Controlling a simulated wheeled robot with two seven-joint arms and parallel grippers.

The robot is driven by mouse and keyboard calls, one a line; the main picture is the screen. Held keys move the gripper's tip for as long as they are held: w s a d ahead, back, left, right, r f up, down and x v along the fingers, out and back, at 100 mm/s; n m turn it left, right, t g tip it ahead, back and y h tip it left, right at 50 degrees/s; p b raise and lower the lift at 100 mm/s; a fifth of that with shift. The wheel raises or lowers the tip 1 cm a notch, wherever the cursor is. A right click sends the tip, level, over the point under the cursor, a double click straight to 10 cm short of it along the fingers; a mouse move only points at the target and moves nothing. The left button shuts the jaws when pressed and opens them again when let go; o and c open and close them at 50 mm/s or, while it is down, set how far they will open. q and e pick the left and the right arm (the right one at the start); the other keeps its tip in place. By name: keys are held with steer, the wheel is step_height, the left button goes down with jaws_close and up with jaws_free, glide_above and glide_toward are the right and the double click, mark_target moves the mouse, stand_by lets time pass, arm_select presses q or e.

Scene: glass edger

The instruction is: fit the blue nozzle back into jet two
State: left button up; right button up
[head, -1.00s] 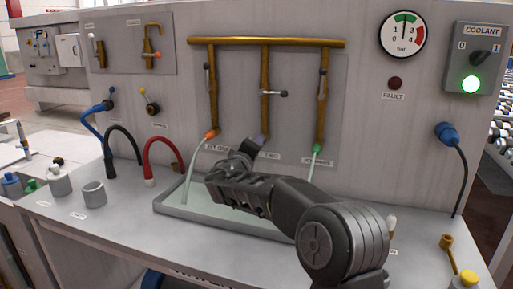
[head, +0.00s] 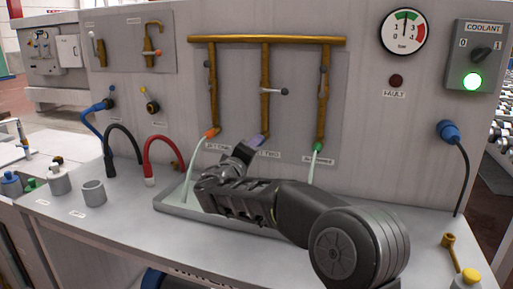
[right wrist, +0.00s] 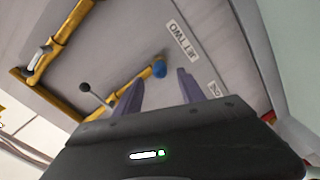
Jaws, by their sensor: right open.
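The blue nozzle (right wrist: 159,69) sits at the end of the brass jet two pipe (right wrist: 134,84), beside the JET TWO label (right wrist: 183,42). My right gripper (right wrist: 161,79) is open, with its two purple fingers on either side of the line to the nozzle. The nozzle shows just beyond the fingertips, and I see no contact. In the head view my right gripper (head: 255,143) is at the lower end of the middle pipe (head: 265,105) and hides the nozzle there. My left gripper is not in view.
Water runs from the orange nozzle (head: 212,133) and the green nozzle (head: 318,147) into the tray (head: 172,205). The middle pipe's lever (head: 277,91) lies sideways. The coolant lamp (head: 471,83) glows green; the fault lamp (head: 396,81) is dark. A grey cup (head: 93,194) stands left.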

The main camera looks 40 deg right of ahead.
steer(key=shift+v, duration=1.6)
